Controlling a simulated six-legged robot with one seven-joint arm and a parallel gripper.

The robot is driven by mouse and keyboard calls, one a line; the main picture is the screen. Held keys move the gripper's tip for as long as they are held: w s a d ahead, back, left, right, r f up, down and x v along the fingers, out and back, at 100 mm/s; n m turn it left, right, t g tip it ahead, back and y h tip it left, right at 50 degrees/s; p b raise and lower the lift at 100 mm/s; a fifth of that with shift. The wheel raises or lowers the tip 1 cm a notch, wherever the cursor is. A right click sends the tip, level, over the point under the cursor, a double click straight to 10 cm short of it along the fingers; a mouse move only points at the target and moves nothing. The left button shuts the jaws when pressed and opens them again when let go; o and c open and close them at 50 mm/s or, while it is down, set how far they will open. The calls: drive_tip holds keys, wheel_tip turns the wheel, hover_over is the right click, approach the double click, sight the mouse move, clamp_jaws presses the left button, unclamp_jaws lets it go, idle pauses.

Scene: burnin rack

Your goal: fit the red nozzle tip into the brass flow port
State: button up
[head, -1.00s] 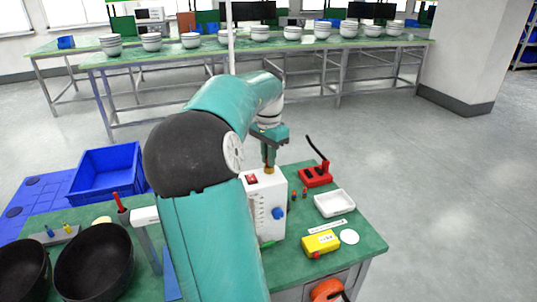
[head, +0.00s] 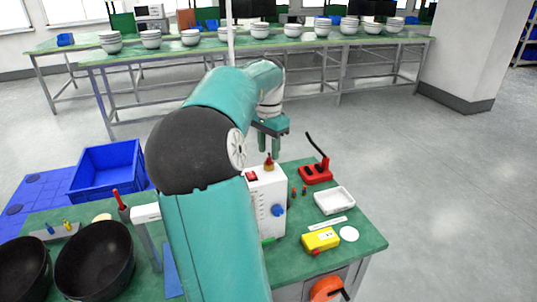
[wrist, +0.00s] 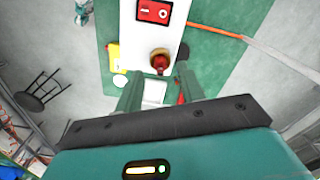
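The red nozzle tip (head: 268,158) stands roughly upright in the brass flow port (head: 268,167) on top of the white box (head: 268,195). In the wrist view the red tip (wrist: 159,63) shows against the brass port (wrist: 159,53); how deep it sits I cannot tell. My gripper (head: 269,152) is just above and behind the tip in the head view. Its fingers (wrist: 160,88) are spread in the wrist view, with nothing held between them.
A red stand with a black lever (head: 316,174), a white tray (head: 334,201) and a yellow box (head: 320,239) stand right of the white box. Small red-topped parts (head: 299,191) stand nearby. Black bowls (head: 94,262) and a blue crate (head: 106,170) are at left.

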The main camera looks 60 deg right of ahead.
wheel_tip(320, 180, up, 11)
drive_tip(key=shift+a, duration=0.1)
idle(0.7)
drive_tip(key=w+a+f+n+t, duration=0.1)
drive_tip(key=w+a+n, duration=0.25)
drive_tip(key=a, duration=0.55)
drive_tip(key=w+a+f+n+t, duration=0.1)
drive_tip(key=w+a+f+n, duration=0.2)
drive_tip(key=a, duration=0.6)
drive_tip(key=w+a+n+t, duration=0.1)
drive_tip(key=w+a+n, duration=0.3)
drive_tip(key=a, duration=0.5)
drive_tip(key=s+a+f+n+t, duration=0.1)
drive_tip(key=s+a+f+n, duration=0.1)
drive_tip(key=a, duration=0.5)
drive_tip(key=s+a+f+n, duration=0.2)
drive_tip(key=a+f+n, duration=0.1)
drive_tip(key=a+n, duration=0.2)
drive_tip(key=s+a+f+n+t, duration=0.1)
drive_tip(key=s+a+f+n, duration=0.1)
drive_tip(key=a, duration=0.7)
drive_tip(key=f+n, duration=0.1)
drive_tip(key=n, duration=0.1)
drive_tip(key=shift+s+a+f+n+t, duration=0.25)
drive_tip(key=shift+s+f+n+t, duration=0.05)
drive_tip(key=shift+s+f+n, duration=0.05)
drive_tip(key=shift+d, duration=0.2)
